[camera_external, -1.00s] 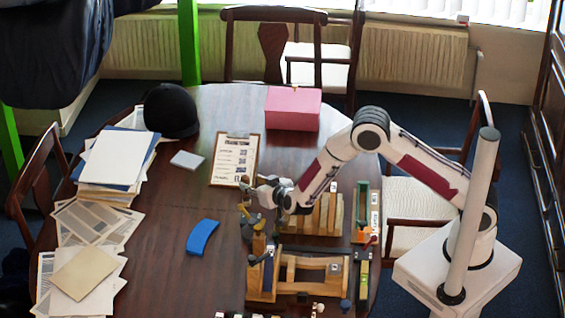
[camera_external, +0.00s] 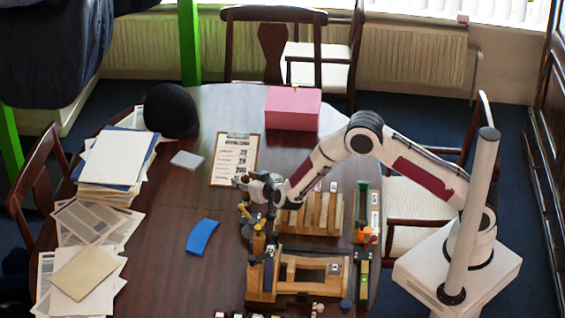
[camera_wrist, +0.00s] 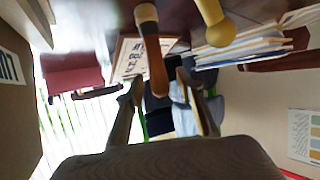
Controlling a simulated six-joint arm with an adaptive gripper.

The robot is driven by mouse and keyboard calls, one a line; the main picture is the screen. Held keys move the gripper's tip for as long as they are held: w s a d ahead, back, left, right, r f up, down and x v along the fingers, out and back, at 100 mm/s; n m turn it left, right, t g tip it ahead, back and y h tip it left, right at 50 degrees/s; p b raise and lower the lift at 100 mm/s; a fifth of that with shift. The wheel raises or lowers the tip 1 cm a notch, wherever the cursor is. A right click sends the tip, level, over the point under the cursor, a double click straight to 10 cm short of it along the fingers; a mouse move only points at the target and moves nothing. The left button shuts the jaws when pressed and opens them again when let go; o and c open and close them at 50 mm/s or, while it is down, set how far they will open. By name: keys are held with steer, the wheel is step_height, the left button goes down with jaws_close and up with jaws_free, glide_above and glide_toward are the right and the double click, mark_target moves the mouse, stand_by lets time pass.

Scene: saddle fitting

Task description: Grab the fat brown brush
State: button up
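The likely fat brown brush (camera_wrist: 152,50) shows in the wrist view as a thick brown handle with a pale band, extending from the top edge toward the space between my fingers. My gripper (camera_wrist: 158,90) is open, with one finger on either side of the handle's end. I cannot tell whether either finger touches it. In the external view my gripper (camera_external: 244,182) is over the table by the clipboard's lower edge, above the tool rack. The brush cannot be made out clearly there.
A yellow-handled tool (camera_wrist: 212,22) stands close beside the brown handle. The wooden racks (camera_external: 310,276) crowd the table below my arm. A clipboard (camera_external: 224,170), pink box (camera_external: 293,108) and blue curved block (camera_external: 202,237) lie around.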

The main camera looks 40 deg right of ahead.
jaws_close()
steer(key=shift+r, duration=0.15)
steer(key=shift+r, duration=4.9)
